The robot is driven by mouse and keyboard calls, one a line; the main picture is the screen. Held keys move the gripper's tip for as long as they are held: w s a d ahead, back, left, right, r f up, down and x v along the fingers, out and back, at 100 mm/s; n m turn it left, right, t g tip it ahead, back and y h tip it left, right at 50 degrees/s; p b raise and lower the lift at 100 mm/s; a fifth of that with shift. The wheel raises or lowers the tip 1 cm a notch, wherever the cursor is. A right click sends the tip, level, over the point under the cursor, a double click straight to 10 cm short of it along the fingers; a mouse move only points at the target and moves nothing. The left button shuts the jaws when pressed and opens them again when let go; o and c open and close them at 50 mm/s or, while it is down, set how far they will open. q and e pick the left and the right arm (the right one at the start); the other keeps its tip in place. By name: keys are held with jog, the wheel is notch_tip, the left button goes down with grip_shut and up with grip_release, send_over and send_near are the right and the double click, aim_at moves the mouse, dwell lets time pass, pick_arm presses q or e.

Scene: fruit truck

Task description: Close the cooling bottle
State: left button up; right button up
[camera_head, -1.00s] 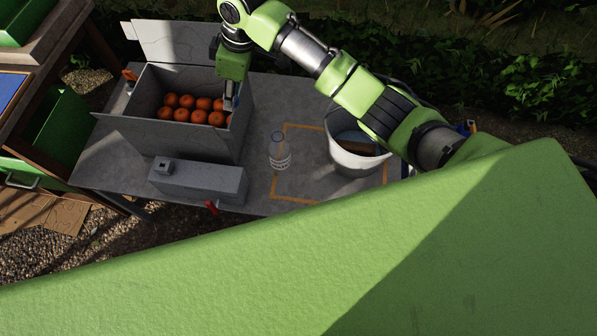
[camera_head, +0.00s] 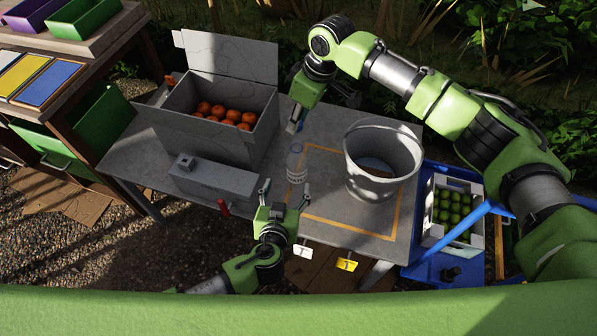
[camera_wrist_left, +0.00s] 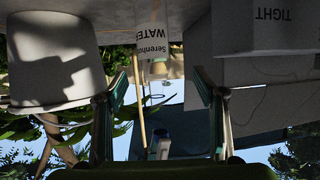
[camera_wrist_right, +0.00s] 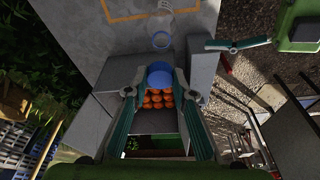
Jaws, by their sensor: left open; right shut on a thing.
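The clear cooling bottle (camera_head: 297,163) stands upright and uncapped on the grey table; its open mouth shows in the right wrist view (camera_wrist_right: 161,41). A blue cap (camera_wrist_right: 159,76) is held between the fingertips of my right gripper (camera_wrist_right: 156,88). In the head view my right gripper (camera_head: 294,122) hangs just above and behind the bottle, cap and mouth apart. My left gripper (camera_head: 285,194) is open in front of the bottle, low near the table's front edge. In the left wrist view the bottle's label (camera_wrist_left: 153,42) lies beyond and between the open fingertips (camera_wrist_left: 160,84).
A grey box (camera_head: 173,128) of oranges stands left of the bottle, with a small grey block (camera_head: 215,184) before it. A white bucket (camera_head: 352,183) stands to the right, inside an orange outline (camera_head: 396,217). A crate of green fruit (camera_head: 432,229) sits further right.

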aim_at(297, 165)
jog(key=shift+w+f, duration=0.1)
jog(key=shift+w, duration=0.05)
jog(key=shift+s+r, duration=0.25)
jog(key=shift+s, duration=0.05)
pick_arm(q)
jog(key=shift+d+h, duration=0.4)
jog(key=shift+d, duration=0.05)
jog(key=shift+w, duration=0.1)
pick_arm(e)
jog(key=shift+w+f, duration=0.1)
pick_arm(q)
jog(key=x, duration=1.2)
jog(key=shift+a, duration=0.1)
jog(key=c, duration=1.7)
pick_arm(e)
jog(key=shift+d+f, duration=0.1)
jog(key=shift+f, duration=2.4)
